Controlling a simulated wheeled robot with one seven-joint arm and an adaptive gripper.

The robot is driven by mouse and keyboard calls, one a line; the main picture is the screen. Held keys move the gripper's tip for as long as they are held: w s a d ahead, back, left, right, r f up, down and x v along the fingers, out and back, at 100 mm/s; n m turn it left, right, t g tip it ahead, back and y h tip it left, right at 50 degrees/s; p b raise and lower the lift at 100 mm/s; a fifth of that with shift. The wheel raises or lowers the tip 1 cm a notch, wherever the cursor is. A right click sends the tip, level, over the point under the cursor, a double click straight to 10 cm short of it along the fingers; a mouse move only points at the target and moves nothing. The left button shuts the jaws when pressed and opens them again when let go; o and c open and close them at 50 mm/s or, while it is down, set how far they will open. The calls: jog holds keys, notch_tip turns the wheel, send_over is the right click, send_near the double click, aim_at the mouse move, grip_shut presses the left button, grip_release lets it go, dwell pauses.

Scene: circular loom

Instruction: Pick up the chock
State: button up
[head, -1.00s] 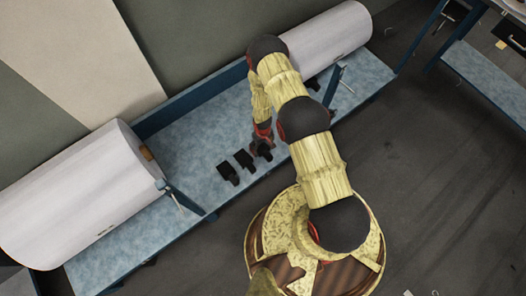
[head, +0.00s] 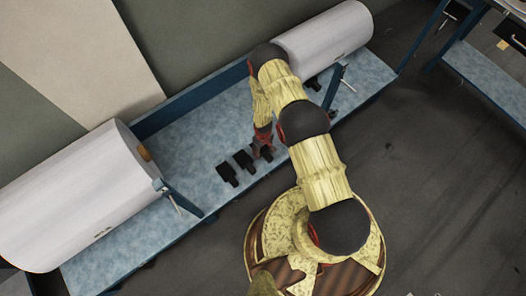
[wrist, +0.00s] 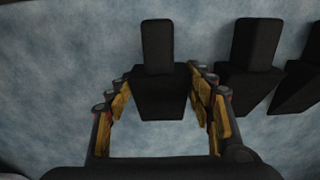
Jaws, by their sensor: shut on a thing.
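A black chock (wrist: 158,45), a block with a narrower upright part, stands between the two fingers of my gripper (wrist: 161,86) in the wrist view. The fingers are shut on its wide part, one on each side. In the head view my gripper (head: 262,147) reaches down to the blue shelf and mostly hides this chock. Two more black chocks stand beside it, a nearer one (head: 244,160) and a farther one (head: 227,174). They also show at the right of the wrist view, one whole (wrist: 251,65) and one cut by the edge (wrist: 303,80).
The blue speckled shelf (head: 185,145) runs between a large white roll (head: 75,190) at left and another roll (head: 325,40) at upper right. Blue posts (head: 181,196) stand by the rolls. Another dark piece (head: 314,83) lies by the right roll. A blue table stands at upper right.

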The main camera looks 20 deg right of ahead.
jog(key=c, duration=0.8)
jog(key=shift+r, duration=0.1)
